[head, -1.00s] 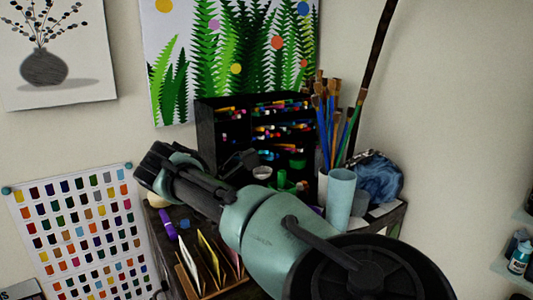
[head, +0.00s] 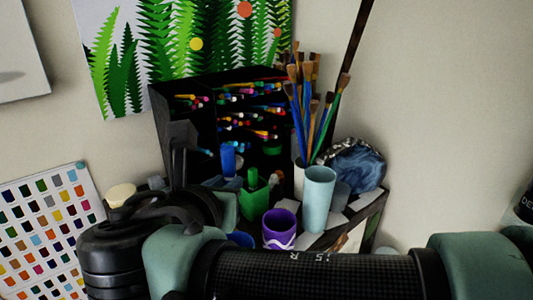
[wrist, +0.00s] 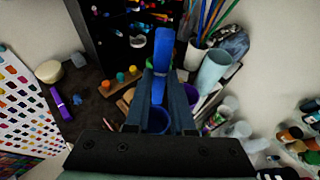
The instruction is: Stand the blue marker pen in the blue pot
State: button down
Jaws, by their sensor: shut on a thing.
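The blue marker pen (wrist: 163,62) is between the two dark fingers of my gripper (wrist: 161,80) in the wrist view. My gripper is shut on it. The blue pot (wrist: 157,122) shows between the fingers, beyond the pen's near end in the picture. I cannot tell the height gap between pen and pot. In the head view the blue pot (head: 240,239) shows only in part, behind my arm. A purple pot (head: 279,229) stands just right of it and also shows in the wrist view (wrist: 191,93).
A light-blue cup (head: 318,200) and a jar of tall brushes (head: 312,115) stand right of the pots. A black pen rack (head: 180,125) stands at the back. A purple marker (wrist: 60,103) lies on the dark desk at left.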

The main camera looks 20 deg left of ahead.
notch_tip(320, 180, down, 12)
jog(key=b, duration=1)
dwell(0.4)
jog(key=c, duration=0.7)
grip_release()
jog(key=shift+r, duration=0.1)
